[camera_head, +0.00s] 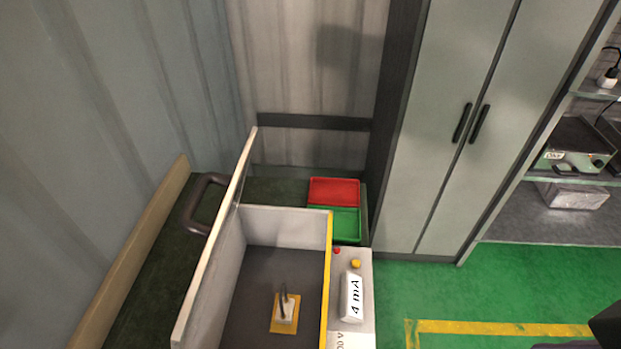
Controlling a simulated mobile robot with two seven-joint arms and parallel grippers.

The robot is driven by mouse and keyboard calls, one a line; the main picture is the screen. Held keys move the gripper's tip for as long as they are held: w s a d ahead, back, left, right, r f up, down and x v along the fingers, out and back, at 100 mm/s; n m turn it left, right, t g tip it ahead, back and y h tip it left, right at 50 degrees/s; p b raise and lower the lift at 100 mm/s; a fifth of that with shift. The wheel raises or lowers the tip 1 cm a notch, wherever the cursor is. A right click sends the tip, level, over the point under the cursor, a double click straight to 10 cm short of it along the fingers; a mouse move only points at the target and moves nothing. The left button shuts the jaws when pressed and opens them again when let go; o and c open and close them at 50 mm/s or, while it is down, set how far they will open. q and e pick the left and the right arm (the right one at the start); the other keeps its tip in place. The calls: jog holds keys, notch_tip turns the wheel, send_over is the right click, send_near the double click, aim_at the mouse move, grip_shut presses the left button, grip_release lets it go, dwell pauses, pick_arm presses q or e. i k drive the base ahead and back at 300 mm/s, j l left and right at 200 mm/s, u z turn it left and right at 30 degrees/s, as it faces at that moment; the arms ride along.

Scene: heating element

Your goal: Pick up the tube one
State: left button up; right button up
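I cannot make out a tube in this view. An open box (288,225) with pale walls and a yellow right edge stands on a dark green bench. Its lid (215,240) is raised on the left and has a dark handle (198,203). Inside, a small white fixture (285,311) with a dark upright piece sits on a yellow square. A side panel bears a "4 mA" display (352,296), a red button and a yellow button (355,264). Neither gripper shows; a dark shape at the bottom right corner is too cut off to identify.
A red tray (334,191) and a green tray (346,224) lie behind the box and look empty. A tall grey cabinet (450,120) is shut. Shelves (560,222) with equipment stand at the right. Green floor (500,290) with a yellow line is open.

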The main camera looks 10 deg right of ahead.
aim_at(286, 305)
jog(key=i+l+u, duration=0.25)
jog(key=l+u, duration=0.2)
jog(key=i+l+u, duration=0.15)
jog(key=l+u, duration=0.25)
jog(key=l, duration=0.15)
jog(key=l+u, duration=0.85)
jog(key=l, duration=0.3)
jog(key=k+l+u, duration=0.1)
jog(key=l+u, duration=0.35)
jog(key=l, duration=0.15)
jog(key=k+l+u, duration=0.2)
jog(key=l+u, duration=0.2)
jog(key=l, duration=0.15)
